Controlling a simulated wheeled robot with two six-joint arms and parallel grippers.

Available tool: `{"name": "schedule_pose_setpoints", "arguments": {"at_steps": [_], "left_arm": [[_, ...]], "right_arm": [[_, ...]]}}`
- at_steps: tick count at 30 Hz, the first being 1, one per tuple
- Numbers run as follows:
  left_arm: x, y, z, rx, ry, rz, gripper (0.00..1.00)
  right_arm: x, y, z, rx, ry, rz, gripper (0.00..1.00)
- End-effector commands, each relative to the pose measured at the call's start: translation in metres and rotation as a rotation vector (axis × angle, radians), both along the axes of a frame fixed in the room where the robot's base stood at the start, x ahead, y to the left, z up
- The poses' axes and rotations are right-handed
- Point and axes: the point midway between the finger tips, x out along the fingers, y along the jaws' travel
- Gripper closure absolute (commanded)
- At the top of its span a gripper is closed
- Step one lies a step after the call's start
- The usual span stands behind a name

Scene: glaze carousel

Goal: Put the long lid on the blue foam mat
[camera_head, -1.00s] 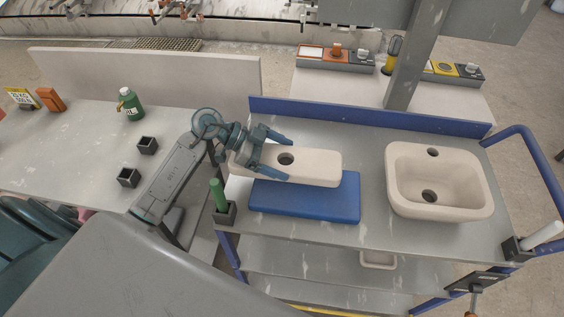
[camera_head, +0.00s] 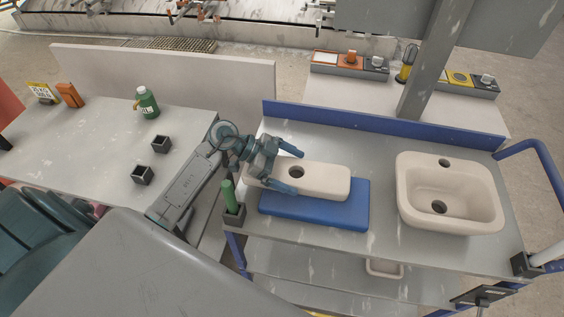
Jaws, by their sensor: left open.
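The long lid (camera_head: 325,180) is a cream, rounded bar with one dark round hole. It lies lengthwise over the back part of the blue foam mat (camera_head: 320,214), with the mat's front strip and right end bare. Its left end reaches past the mat's left edge. Whether its underside rests fully on the mat cannot be told. My left gripper (camera_head: 298,172) is open, one finger at the lid's back side and one at its front side, near the hole. Contact cannot be told. The gripper hides part of the lid's left half. My right gripper is out of view.
A cream basin (camera_head: 449,226) stands right of the mat on the grey cart top. A green rod in a black holder (camera_head: 234,214) is at the front left. A blue rail (camera_head: 380,124) runs along the back. The left table holds a green bottle (camera_head: 147,103) and black cups.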

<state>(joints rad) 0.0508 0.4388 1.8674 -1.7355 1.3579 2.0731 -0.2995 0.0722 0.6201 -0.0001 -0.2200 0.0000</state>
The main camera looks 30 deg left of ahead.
Motion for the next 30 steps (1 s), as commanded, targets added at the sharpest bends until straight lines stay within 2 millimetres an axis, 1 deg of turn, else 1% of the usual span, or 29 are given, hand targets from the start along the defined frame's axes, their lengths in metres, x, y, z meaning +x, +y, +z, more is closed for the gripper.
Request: {"name": "schedule_pose_setpoints", "arguments": {"at_steps": [5,13,21,30], "left_arm": [[-0.003,0.013,0.004,0.005,-0.002,0.0,0.0],[-0.014,0.043,0.021,0.006,0.0,0.0,0.0],[-0.023,0.071,0.037,0.006,0.0,0.0,0.0],[-0.031,0.094,0.052,0.004,0.0,-0.002,0.0]], "right_arm": [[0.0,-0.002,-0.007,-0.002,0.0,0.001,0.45],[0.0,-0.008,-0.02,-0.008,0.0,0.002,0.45],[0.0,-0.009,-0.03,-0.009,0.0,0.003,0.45],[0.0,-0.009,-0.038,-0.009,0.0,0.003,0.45]]}}
